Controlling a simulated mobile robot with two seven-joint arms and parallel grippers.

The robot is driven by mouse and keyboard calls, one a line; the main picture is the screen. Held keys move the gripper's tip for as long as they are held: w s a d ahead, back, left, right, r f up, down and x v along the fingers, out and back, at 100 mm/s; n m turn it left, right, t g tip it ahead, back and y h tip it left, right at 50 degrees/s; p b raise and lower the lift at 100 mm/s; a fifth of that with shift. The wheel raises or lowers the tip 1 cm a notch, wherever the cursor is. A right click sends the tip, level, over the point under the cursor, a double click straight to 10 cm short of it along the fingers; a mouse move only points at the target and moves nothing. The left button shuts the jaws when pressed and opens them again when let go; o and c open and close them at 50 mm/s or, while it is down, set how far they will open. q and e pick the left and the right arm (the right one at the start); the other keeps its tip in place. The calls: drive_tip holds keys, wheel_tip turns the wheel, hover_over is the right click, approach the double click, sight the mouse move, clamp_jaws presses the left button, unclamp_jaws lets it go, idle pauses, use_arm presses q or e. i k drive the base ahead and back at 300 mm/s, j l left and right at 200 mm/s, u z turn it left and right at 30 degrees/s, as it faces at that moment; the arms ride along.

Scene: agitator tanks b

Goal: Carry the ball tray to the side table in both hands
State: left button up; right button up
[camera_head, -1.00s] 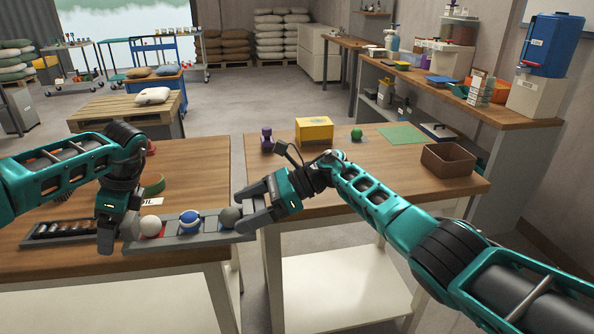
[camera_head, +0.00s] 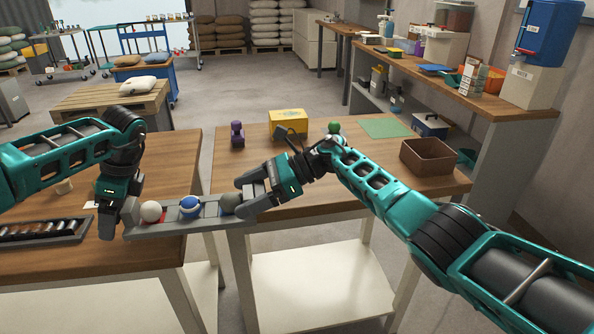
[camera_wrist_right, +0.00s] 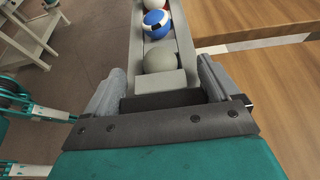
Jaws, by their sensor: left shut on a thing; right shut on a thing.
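The ball tray (camera_head: 185,229) is a long grey tray with balls in a row: a white and red one (camera_head: 151,212), a blue and white one (camera_head: 190,207) and a grey-green one (camera_head: 230,203). My left gripper (camera_head: 120,222) is shut on its left end. My right gripper (camera_head: 250,205) is shut on its right end, where the right wrist view shows the tray (camera_wrist_right: 160,82) between the fingers. The tray looks about level and spans the gap between two wooden tables. The side table (camera_head: 330,190) is on the right, under my right arm.
The right table bears a purple object (camera_head: 237,135), a yellow box (camera_head: 288,123), a green ball (camera_head: 334,127), a green mat (camera_head: 385,128) and a brown bin (camera_head: 428,157). A dark rack (camera_head: 45,230) lies on the left table. The right table's front middle looks clear.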

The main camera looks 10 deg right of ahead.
sight(330, 176)
drive_tip(key=i+l, duration=0.1)
drive_tip(key=l, duration=0.35)
drive_tip(key=i+l, duration=0.15)
drive_tip(key=l, duration=0.25)
drive_tip(key=i+l, duration=0.1)
drive_tip(key=l, duration=0.35)
drive_tip(key=i+l, duration=0.15)
drive_tip(key=l, duration=0.25)
